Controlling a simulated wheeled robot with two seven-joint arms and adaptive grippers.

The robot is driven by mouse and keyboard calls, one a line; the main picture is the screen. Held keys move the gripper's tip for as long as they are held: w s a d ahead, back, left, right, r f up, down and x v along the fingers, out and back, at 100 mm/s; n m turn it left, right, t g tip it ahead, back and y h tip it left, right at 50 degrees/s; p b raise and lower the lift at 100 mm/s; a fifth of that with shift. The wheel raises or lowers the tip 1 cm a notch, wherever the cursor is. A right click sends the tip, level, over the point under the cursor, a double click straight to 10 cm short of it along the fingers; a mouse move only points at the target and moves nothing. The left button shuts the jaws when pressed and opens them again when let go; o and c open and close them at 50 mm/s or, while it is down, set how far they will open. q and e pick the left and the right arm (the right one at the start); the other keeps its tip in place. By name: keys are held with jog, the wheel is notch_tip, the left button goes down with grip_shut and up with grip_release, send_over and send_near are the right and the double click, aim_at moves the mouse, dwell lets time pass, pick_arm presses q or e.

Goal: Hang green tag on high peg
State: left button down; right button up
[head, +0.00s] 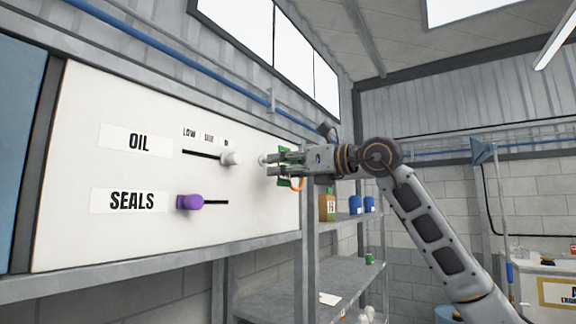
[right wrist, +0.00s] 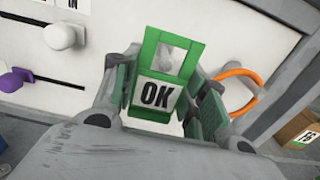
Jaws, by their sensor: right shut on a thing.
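My right gripper (head: 272,165) is at the right end of the white panel, its fingers pointing left toward the panel. It is shut on the green tag (head: 285,181), which is mostly hidden by the fingers in the head view. In the right wrist view the tag (right wrist: 167,47) is a green frame with an open window above a white plate marked "OK". A pale peg end (head: 262,160) shows just left of the fingertips; a greyish peg shape (right wrist: 188,66) shows through or behind the window. I cannot tell whether the peg passes through it. My left gripper is out of view.
The panel (head: 110,240) carries a white OIL slider knob (head: 231,158) and a purple SEALS knob (head: 190,202) to the left. An orange loop (right wrist: 240,80) is beside the gripper. Shelves with a box (head: 327,207) and blue cans (head: 355,204) stand beyond, below my arm.

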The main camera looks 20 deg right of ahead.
aim_at(262, 173)
jog(key=shift+w+a+f, duration=0.25)
jog(key=shift+w+a, duration=0.3)
jog(key=shift+w, duration=0.1)
jog(key=shift+w+a+f, duration=0.25)
jog(key=shift+w+a, duration=0.25)
jog(key=shift+w, duration=0.15)
jog(key=shift+w, duration=0.1)
dwell(0.4)
jog(key=o, duration=0.9)
jog(key=shift+v, duration=6)
jog(key=shift+f, duration=0.1)
